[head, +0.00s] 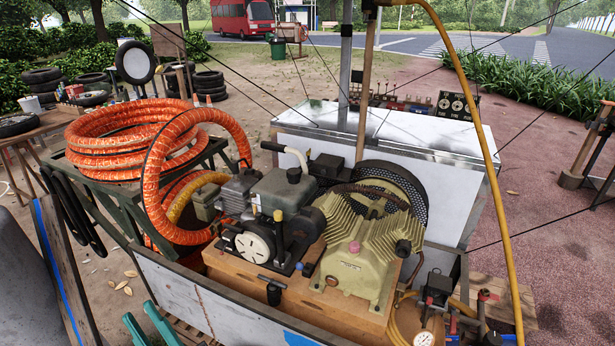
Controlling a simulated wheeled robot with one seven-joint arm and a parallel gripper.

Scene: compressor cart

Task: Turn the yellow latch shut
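The compressor cart fills the middle of the head view. A dark engine (283,190) and an olive-yellow finned compressor head (365,250) sit on its wooden base (235,272). I cannot make out a yellow latch for certain. Small yellow caps show on the engine (278,215), but I cannot tell whether either is a latch. Black fittings and a round gauge (423,340) sit at the lower right, partly cut off by the frame edge. My gripper is not in view.
A coiled orange hose (120,135) lies on a green frame at the left. A yellow hose (485,150) arches down the right side. A white-metal box (440,155) stands behind the compressor. Thin dark cables cross the scene. A grey panel (185,295) edges the cart's front.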

